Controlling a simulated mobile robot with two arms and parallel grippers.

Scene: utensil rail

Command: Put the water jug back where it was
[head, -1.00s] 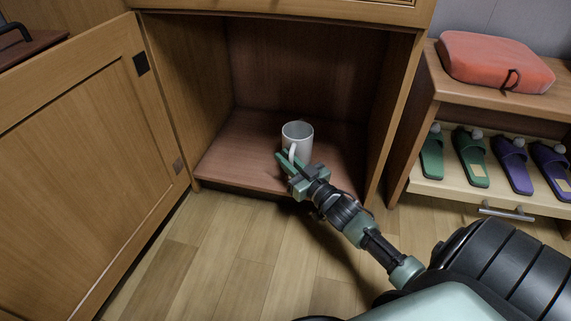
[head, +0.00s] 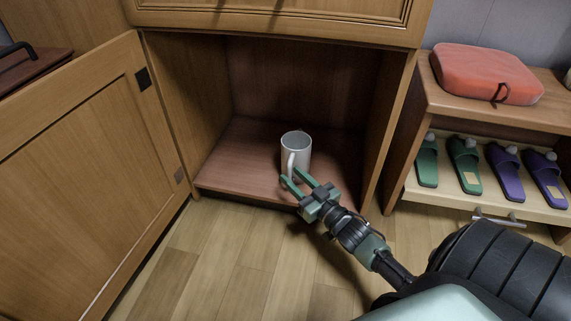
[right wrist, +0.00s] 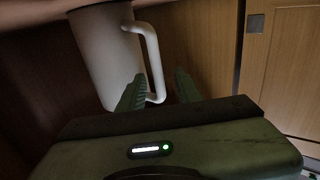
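The white water jug (head: 298,144) stands upright on the floor panel of the open cabinet, its handle toward the front. It also shows in the right wrist view (right wrist: 100,55), with its handle (right wrist: 155,60) in front of my fingers. My right gripper (head: 291,175) is open, its two green fingers pointing at the handle from the front right. In the right wrist view the fingers (right wrist: 160,76) are apart, with the handle's lower end seen between them. I cannot tell whether they touch it. My left gripper is not in view.
The cabinet's floor panel (head: 235,160) is otherwise clear. The cabinet door (head: 90,160) stands open at the left. At the right, a shelf unit holds a red case (head: 485,75) and several slippers (head: 465,165) above a drawer handle.

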